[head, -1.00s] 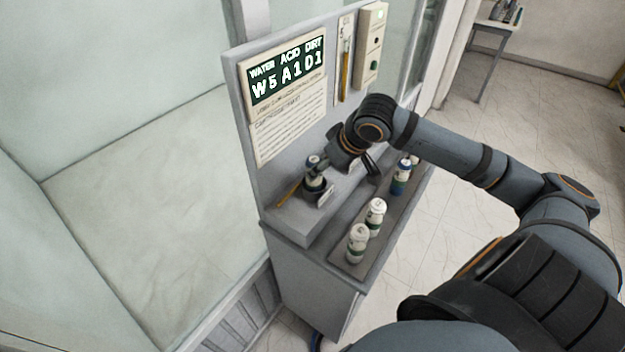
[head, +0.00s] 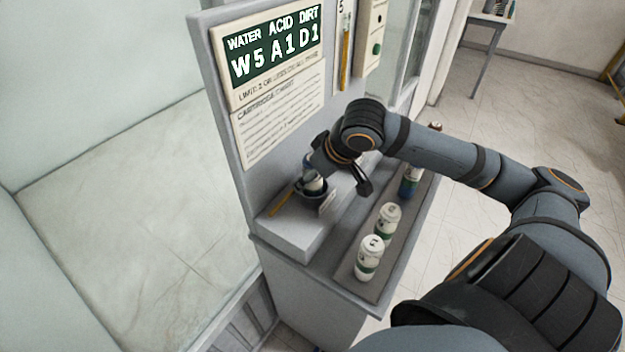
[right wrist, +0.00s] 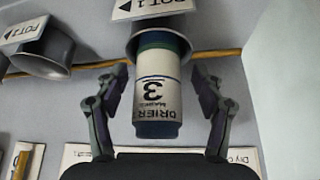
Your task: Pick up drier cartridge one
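White cartridges with green bands stand on the bench's lower shelf in the head view. The front one (head: 370,258) has a mark on its cap that looks like a 1. A second white one (head: 388,218) stands just behind it. A cartridge labelled DRIER 3 (right wrist: 158,95) sits in a dark pot (right wrist: 165,35) tagged POT 1 in the right wrist view; this pot also shows in the head view (head: 312,194). My right gripper (right wrist: 160,100) is open around the DRIER 3 cartridge, with gaps on both sides. My left gripper is out of view.
A blue-banded cartridge (head: 410,182) stands further back on the shelf, partly behind my right arm. A second pot (right wrist: 42,55) is beside the first. The board (head: 275,55) reads W5 A1 D1.

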